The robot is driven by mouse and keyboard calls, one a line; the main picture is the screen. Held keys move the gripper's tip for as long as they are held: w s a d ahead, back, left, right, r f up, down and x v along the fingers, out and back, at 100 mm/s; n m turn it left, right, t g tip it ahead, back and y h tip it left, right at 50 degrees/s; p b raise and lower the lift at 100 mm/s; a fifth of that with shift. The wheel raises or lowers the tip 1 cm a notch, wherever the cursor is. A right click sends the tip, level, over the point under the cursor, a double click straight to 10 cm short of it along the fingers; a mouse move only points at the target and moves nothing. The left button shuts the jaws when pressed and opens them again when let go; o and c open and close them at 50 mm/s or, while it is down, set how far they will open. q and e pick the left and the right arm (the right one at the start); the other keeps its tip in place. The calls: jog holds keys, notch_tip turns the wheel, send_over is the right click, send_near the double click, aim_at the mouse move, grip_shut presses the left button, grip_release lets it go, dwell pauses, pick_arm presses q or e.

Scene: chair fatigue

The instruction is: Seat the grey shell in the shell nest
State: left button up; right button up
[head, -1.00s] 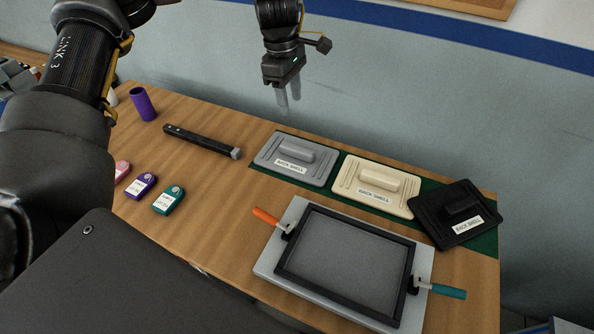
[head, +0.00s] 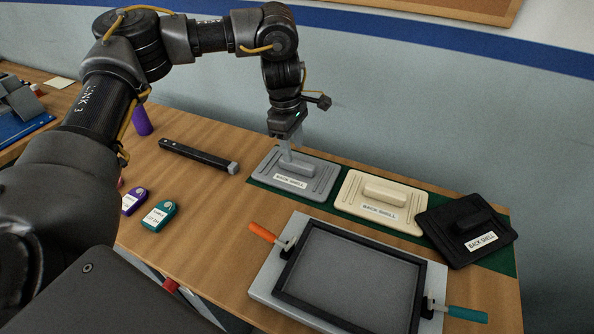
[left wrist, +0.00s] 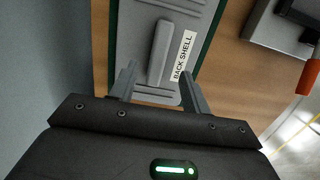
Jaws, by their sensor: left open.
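The grey shell (head: 298,183) is a flat panel with a raised bar handle and a BACK SHELL label. It lies on the green mat (head: 341,211), leftmost of three shells. My left gripper (head: 287,152) is open, pointing down over the shell's handle at its left end. In the left wrist view the left gripper's fingers (left wrist: 158,80) are spread, with the grey shell (left wrist: 142,45) and its handle ahead between them. The shell nest (head: 350,277) is a black-framed recess on a light plate, empty, with an orange-handled clamp and a teal-handled clamp. My right gripper is not seen.
A cream shell (head: 379,203) and a tilted black shell (head: 466,229) lie right of the grey one. A black bar tool (head: 198,156), a purple cup (head: 141,120) and purple and teal tags (head: 159,215) lie left. Wood between tags and nest is clear.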

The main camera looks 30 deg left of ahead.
aim_at(296, 162)
pick_arm(q)
jog(key=f, duration=0.1)
jog(key=f+p, duration=0.1)
jog(key=f, duration=0.2)
jog(key=shift+w+d+f+p, duration=0.2)
jog(key=shift+d+f+p, duration=0.1)
jog(key=shift+d+p, duration=0.05)
jog(key=shift+f, duration=0.3)
jog(key=shift+c, duration=0.5)
grip_shut()
